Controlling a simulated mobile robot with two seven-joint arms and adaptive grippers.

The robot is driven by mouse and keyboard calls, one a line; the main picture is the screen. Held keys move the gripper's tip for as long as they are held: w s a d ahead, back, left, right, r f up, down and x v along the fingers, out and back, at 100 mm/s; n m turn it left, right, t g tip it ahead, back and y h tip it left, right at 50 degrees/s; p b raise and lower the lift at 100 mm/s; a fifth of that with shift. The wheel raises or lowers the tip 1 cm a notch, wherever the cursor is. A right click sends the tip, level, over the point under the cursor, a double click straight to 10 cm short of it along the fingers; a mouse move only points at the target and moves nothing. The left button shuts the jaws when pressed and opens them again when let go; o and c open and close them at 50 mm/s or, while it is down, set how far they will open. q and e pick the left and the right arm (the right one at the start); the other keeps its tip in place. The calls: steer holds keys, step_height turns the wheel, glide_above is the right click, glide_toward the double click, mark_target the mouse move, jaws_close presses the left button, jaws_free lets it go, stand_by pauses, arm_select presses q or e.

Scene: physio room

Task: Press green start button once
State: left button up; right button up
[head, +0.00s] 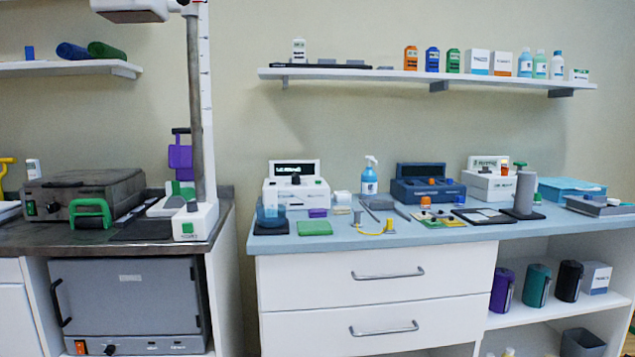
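Several green controls show in the head view, and I cannot tell which one is the start button. One small green button (187,228) is on the front of the white base (205,219) under the grey upright post, at the right end of the dark counter. Another green switch (30,208) is on the front left of the dark flat-topped appliance (84,188). The white console (283,191) on the blue counter has a dark display and small green marks. Labels are too small to read. Neither of my grippers is in view.
The dark counter (25,238) and blue counter (275,243) are separated by a narrow gap. A green-handled object (90,210) stands in front of the appliance. A spray bottle (369,178) and blue console (427,184) stand right of the white console. The blue counter's front edge is mostly bare.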

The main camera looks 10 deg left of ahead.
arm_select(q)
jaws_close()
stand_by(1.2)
